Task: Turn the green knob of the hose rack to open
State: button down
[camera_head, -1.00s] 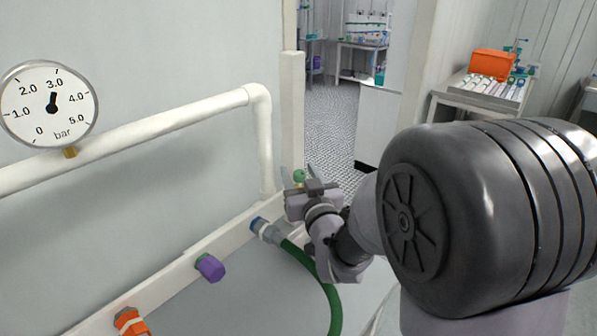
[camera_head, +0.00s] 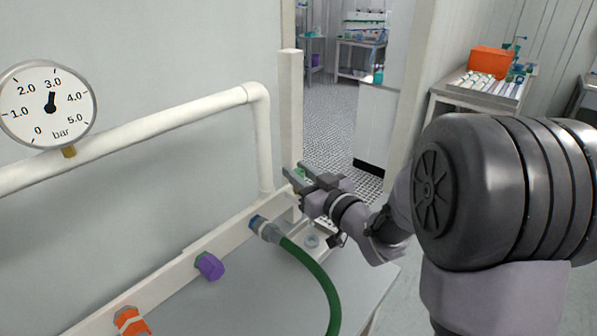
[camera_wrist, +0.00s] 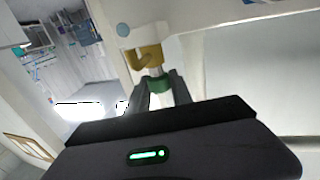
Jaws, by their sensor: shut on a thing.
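The green knob (camera_wrist: 155,85) sits between the two fingers of my gripper (camera_wrist: 158,92) in the wrist view, just below a brass fitting (camera_wrist: 148,56) on a white rail. In the head view the gripper (camera_head: 300,178) is at the far end of the white hose rack (camera_head: 185,280), and only a small bit of the green knob (camera_head: 300,172) shows between the fingers. The gripper is shut on the knob. The fingers hide part of the knob, and I cannot tell how far it is turned.
A green hose (camera_head: 315,275) with a blue-collared end joins the rack left of my gripper. A purple knob (camera_head: 209,266) and an orange one (camera_head: 130,320) sit nearer. A pressure gauge (camera_head: 48,104) reads about 3 bar. A white post (camera_head: 290,110) stands behind the gripper.

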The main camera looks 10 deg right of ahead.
jog(key=n+g+y+p, duration=0.1)
jog(key=n+g+y, duration=0.1)
jog(key=y, duration=0.1)
jog(key=n+g+y+p, duration=0.1)
jog(key=y, duration=0.1)
jog(key=shift+d+r+n+p, duration=0.1)
jog(key=shift+r+n+p, duration=0.2)
jog(key=shift+n, duration=0.1)
jog(key=n+g+y+p, duration=0.3)
jog(key=g+p, duration=0.1)
jog(key=p, duration=0.1)
jog(key=shift+r+n+y+p, duration=0.1)
jog(key=shift+n+y+p, duration=0.2)
jog(key=shift+y, duration=0.1)
jog(key=n+g+y+p, duration=0.2)
jog(key=n+g+p, duration=0.1)
jog(key=g+p, duration=0.2)
jog(key=shift+p, duration=0.3)
jog(key=n+g+p, duration=0.2)
jog(key=g, duration=0.1)
jog(key=n+g+p, duration=0.1)
jog(key=g, duration=0.1)
jog(key=shift+f+n+y, duration=0.3)
jog(key=shift+f+y, duration=0.05)
jog(key=shift+y, duration=0.05)
jog(key=shift+g+p, duration=0.3)
jog(key=shift+g, duration=0.1)
jog(key=c, duration=1.1)
grip_release()
jog(key=shift+a, duration=0.25)
